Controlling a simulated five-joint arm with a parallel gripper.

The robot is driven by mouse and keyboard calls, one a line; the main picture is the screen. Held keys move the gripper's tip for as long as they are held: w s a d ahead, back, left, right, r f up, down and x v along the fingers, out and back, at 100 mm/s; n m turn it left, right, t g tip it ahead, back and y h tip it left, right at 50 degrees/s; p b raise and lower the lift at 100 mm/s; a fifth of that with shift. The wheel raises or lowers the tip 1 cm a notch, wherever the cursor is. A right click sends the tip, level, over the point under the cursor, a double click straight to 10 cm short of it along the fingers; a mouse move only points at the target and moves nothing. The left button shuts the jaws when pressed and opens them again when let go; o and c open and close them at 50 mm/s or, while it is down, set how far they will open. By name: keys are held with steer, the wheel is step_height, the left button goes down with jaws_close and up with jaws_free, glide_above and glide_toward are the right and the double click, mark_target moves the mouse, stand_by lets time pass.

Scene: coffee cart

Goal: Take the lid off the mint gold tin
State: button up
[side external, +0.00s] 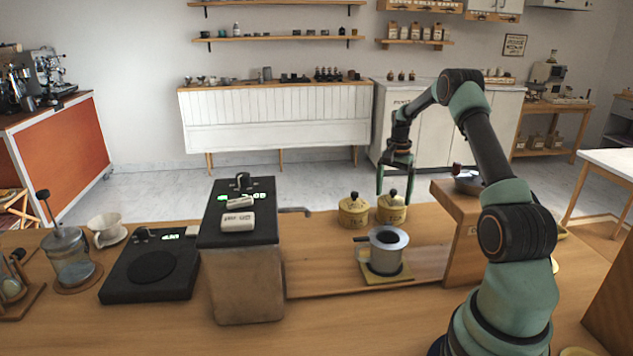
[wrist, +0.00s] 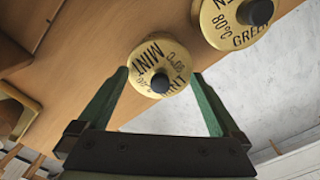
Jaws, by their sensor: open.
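The mint gold tin (wrist: 162,62) shows in the wrist view with its lid on, a dark knob (wrist: 160,83) on top and MINT lettering around it. In the side external view the mint tin (side external: 391,214) is the right one of two gold tins on the wooden counter. My gripper (side external: 393,191) points down over it, open, with fingers on either side of the lid. In the wrist view the fingertips of my gripper (wrist: 160,73) flank the lid with nothing held. I cannot tell whether they touch it.
A second gold tin, marked GREEN (wrist: 225,24), stands close by, on the left in the side external view (side external: 353,213). A metal pot (side external: 387,257) stands in front, a wooden stand (side external: 458,240) to the right, and a dark-topped grinder-like box (side external: 241,285) to the left.

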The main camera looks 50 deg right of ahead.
steer(key=c, duration=1.3)
steer(key=shift+c, duration=1.2)
steer(key=shift+f, duration=0.1)
steer(key=shift+a, duration=0.1)
